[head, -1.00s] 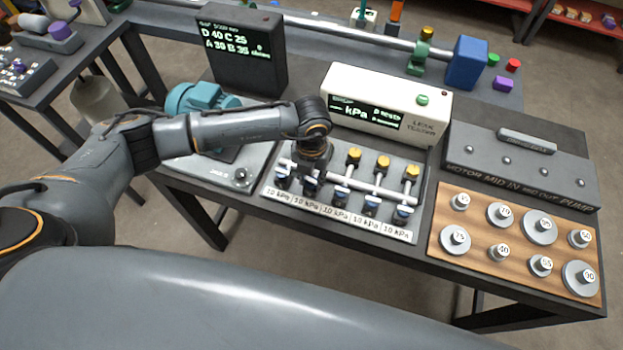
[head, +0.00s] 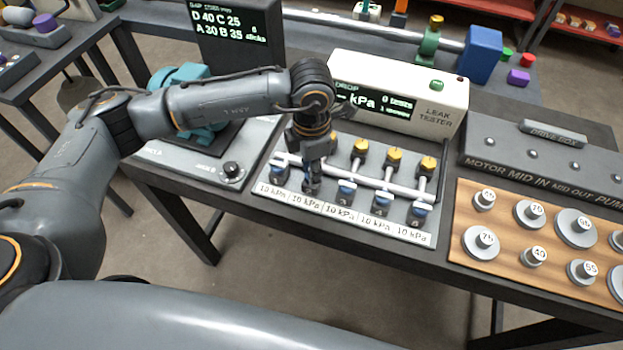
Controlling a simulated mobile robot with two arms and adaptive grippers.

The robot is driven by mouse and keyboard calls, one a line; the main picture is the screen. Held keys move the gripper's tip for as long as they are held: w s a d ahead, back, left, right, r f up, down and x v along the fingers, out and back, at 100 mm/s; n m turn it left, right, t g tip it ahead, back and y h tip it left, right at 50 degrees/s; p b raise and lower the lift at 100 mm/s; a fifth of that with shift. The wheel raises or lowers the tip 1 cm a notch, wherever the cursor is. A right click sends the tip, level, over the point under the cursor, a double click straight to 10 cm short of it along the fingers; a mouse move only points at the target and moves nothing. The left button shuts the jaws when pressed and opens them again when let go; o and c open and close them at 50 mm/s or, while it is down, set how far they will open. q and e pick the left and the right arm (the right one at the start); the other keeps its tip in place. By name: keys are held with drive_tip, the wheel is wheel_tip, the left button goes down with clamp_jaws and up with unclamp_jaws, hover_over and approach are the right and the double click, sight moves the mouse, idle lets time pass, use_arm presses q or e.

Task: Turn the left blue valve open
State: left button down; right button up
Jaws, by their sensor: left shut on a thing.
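A grey panel (head: 395,231) carries a row of several blue valves along a white pipe, with yellow-knobbed fittings behind. My left gripper (head: 312,178) points down onto the panel and is shut at the second blue valve (head: 312,187) from the left, largely hiding it. The leftmost blue valve (head: 280,171) stands just left of the gripper, apart from it. Another blue valve (head: 346,191) is just to its right. Whether any handle is turned is too small to tell. My right gripper is not in view.
The white leak tester (head: 432,118) stands close behind the panel. A teal motor (head: 193,76) sits on a plate to the left, partly behind my arm. A wooden board (head: 507,243) with numbered weights lies to the right. A dark display box (head: 237,42) stands at the back.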

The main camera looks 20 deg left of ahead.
use_arm(q)
drive_tip(key=m+b, duration=0.3)
drive_tip(key=b, duration=0.1)
drive_tip(key=shift+w+f, duration=0.1)
drive_tip(key=shift+f, duration=0.1)
drive_tip(key=shift+r+m+b, duration=0.25)
drive_tip(key=shift+m+b, duration=0.85)
drive_tip(key=shift+m, duration=0.1)
drive_tip(key=c, duration=1)
unclamp_jaws()
wheel_tip(320, 180, up, 12)
drive_tip(key=shift+r, duration=0.1)
